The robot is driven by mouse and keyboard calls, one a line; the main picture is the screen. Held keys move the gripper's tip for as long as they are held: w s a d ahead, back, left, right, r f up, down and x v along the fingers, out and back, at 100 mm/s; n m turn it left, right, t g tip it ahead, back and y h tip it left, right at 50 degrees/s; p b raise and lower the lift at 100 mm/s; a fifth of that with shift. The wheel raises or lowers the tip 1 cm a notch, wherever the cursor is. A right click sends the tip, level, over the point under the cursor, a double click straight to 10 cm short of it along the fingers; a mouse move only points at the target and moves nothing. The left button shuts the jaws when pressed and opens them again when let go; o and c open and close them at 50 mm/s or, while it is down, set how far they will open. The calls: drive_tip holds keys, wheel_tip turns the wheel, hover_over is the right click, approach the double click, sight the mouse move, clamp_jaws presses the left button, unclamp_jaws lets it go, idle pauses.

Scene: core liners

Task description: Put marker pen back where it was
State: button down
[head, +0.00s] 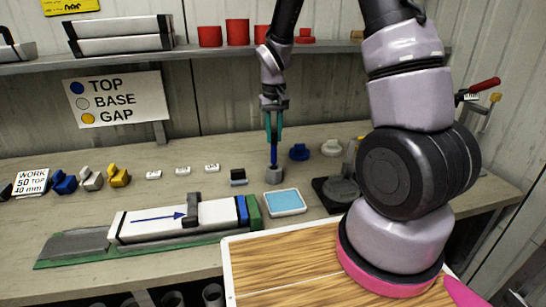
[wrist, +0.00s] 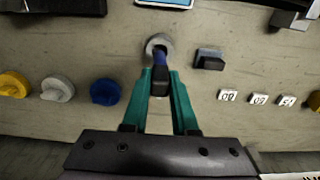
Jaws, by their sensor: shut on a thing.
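The marker pen (head: 274,153) is blue with a dark end and stands upright between the teal fingers of my gripper (head: 274,128). Its lower end meets a small grey round holder (head: 274,175) on the bench. In the wrist view my gripper (wrist: 161,90) is shut on the marker pen (wrist: 160,65), and the pen's far end lies at the opening of the grey holder (wrist: 159,45). How deep the pen sits in the holder is hidden.
A black block (head: 238,177) stands left of the holder. A blue-topped pad (head: 285,202) lies in front. Blue (head: 299,152) and white (head: 331,147) caps are to the right. A core liner (head: 180,220) lies in a tray at front left.

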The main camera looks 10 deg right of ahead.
sight(274, 145)
drive_tip(key=shift+f, duration=2.85)
drive_tip(key=shift+f, duration=0.15)
drive_tip(key=c, duration=0.7)
unclamp_jaws()
